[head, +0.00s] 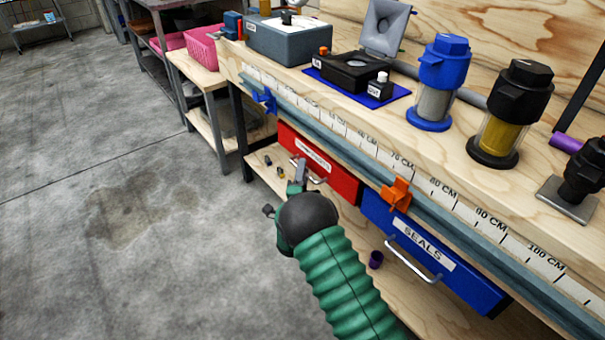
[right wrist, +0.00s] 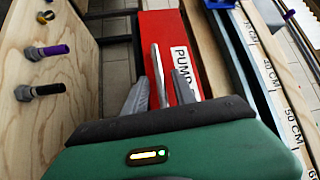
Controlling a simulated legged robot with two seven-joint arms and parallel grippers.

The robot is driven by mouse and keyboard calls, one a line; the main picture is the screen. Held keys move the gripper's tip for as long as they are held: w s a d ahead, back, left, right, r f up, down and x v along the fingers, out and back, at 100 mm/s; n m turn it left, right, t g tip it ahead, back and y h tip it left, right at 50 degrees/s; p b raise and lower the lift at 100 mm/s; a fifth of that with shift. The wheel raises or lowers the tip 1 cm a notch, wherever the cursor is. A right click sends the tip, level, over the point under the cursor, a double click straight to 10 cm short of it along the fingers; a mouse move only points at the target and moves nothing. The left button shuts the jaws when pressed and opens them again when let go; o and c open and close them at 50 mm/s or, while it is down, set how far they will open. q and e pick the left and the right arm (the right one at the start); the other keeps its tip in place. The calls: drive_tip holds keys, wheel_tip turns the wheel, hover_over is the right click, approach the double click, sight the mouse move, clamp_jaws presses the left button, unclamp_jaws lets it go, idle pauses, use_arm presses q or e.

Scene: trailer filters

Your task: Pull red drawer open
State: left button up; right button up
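The red drawer (head: 345,184) hangs under the workbench, left of the blue drawer, and its front looks about level with the blue one. It has a white label and a silver bar handle (head: 319,181). My right gripper (head: 299,172) is at this handle, with its wrist partly in front of the drawer. In the right wrist view the red front (right wrist: 162,24) lies ahead, its label reading "PUMP" in part. The handle (right wrist: 158,72) stands between the two grey fingers of my right gripper (right wrist: 160,82), with gaps visible on both sides. My left gripper is not in view.
The blue "SEALS" drawer (head: 430,250) is to the right. An orange clamp (head: 396,193) sits on the bench's ruler edge. Filters and a black device (head: 350,71) stand on top. Open concrete floor lies left.

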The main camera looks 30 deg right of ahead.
drive_tip(key=shift+c, duration=0.4)
clamp_jaws()
drive_tip(key=shift+f, duration=0.15)
idle(0.7)
